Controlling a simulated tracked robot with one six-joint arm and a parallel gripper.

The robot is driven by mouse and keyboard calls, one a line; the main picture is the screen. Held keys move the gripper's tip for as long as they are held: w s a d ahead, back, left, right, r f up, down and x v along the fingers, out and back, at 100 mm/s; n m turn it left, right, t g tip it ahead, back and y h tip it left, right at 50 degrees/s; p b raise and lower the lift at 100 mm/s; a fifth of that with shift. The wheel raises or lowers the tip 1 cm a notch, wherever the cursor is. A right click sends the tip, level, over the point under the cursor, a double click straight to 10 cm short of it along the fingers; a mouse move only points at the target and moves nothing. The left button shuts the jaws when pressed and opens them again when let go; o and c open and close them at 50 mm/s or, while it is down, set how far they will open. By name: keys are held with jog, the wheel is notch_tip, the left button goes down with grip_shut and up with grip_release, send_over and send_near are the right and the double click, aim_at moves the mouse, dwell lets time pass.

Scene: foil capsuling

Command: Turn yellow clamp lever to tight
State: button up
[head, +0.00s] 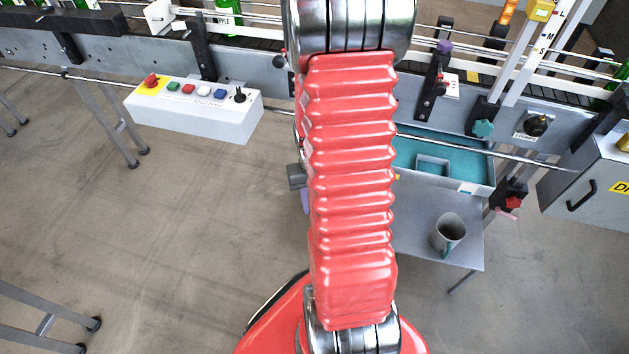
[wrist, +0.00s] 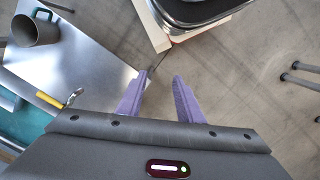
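The yellow clamp lever cannot be picked out for sure. In the head view a yellow block (head: 541,9) sits at the top of a white scaled post, and a yellow part (head: 623,143) shows at the right edge. In the wrist view a yellow handle (wrist: 48,98) with a curved metal end lies near the lower left, by the grey shelf; whether it is the lever I cannot tell. My gripper (wrist: 160,82) has its two purple fingers apart with bare floor between them. It touches nothing visible. In the head view my arm mostly hides it.
A grey shelf (head: 462,222) carries a mug (head: 447,233) below a teal-lined tray (head: 470,162). The conveyor (head: 250,70) runs across the back, with a white button box (head: 195,108) in front. A grey cabinet (head: 590,190) stands right.

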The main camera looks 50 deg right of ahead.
jog(key=a+r+n+t, duration=0.3)
jog(key=a+r, duration=0.8)
jog(key=r, duration=0.4)
jog(key=a+r+n+t, duration=0.3)
jog(key=a+r, duration=0.9)
jog(key=r, duration=0.3)
jog(key=shift+r+n+t+h, duration=0.3)
jog(key=shift+r+n, duration=0.1)
jog(key=shift+s, duration=0.1)
